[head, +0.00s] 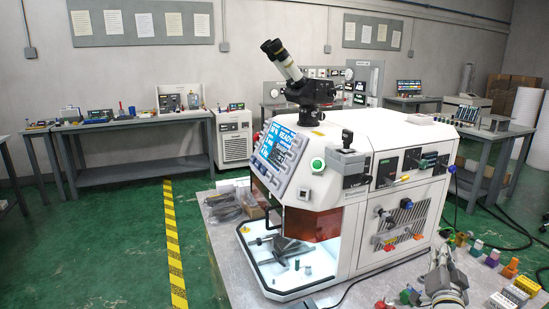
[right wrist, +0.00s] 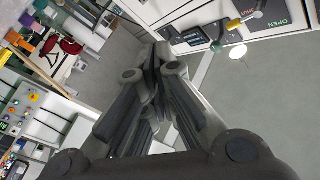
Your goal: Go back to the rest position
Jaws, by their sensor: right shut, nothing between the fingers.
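My right gripper (head: 440,258) is low at the right in the head view, over the grey table in front of the machine's right side. In the right wrist view its dark fingers (right wrist: 158,60) are together with nothing between them. The white machine (head: 390,150) stands on the table, with a lit screen (head: 280,147) and a black eyepiece on top. In the right wrist view a white panel with an "OPEN" label (right wrist: 275,12) and a yellow-tipped handle is at the upper right, apart from the fingers. My left gripper is not in view.
Small coloured blocks (head: 515,294) and other small parts lie on the table right of my right gripper. A cable runs along the table's front. A workbench (head: 140,124) stands at the back left. Green floor with a yellow-black strip (head: 172,240) is open at the left.

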